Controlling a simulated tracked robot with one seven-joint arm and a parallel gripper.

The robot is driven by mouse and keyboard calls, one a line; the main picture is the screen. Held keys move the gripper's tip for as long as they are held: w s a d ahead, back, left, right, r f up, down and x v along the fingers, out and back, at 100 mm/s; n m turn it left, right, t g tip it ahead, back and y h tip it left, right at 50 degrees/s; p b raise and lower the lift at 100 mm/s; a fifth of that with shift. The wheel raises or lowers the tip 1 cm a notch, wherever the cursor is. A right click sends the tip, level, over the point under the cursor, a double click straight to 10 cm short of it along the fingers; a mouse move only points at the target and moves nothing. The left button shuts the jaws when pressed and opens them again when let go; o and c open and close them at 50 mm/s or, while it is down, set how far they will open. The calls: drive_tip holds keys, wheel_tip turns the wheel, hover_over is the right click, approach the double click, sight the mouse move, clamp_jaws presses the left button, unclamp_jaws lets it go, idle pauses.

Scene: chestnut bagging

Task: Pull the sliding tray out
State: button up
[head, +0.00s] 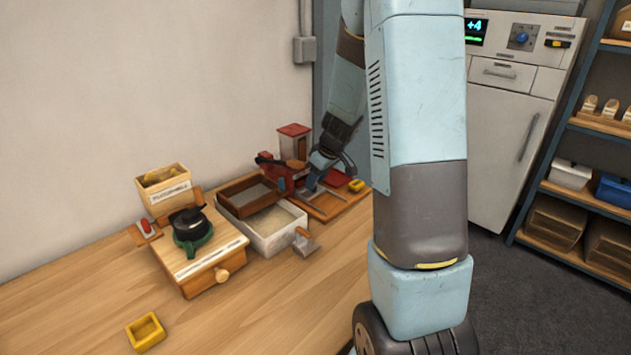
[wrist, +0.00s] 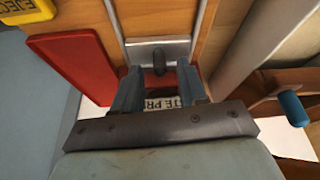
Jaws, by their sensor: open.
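The sliding tray (wrist: 140,52) shows in the wrist view as a grey metal plate with a dark upright knob (wrist: 159,62), set between two metal rails on a wooden board (wrist: 152,18). My gripper (wrist: 158,82) is open, with one blue finger on each side of the knob. I cannot tell whether the fingers touch it. In the head view my gripper (head: 312,183) is low over the board, and its fingertips are hard to make out.
A red pad (wrist: 75,68) and a yellow "EJECT" block (wrist: 25,10) are beside the rails. A blue-tipped handle (wrist: 293,108) is at right. A white bin (head: 262,243) and wooden-framed box (head: 234,185) stand left of the board.

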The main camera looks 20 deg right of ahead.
drive_tip(key=shift+w+a+f, duration=0.15)
drive_tip(key=shift+f, duration=0.35)
drive_tip(key=shift+c, duration=0.3)
clamp_jaws()
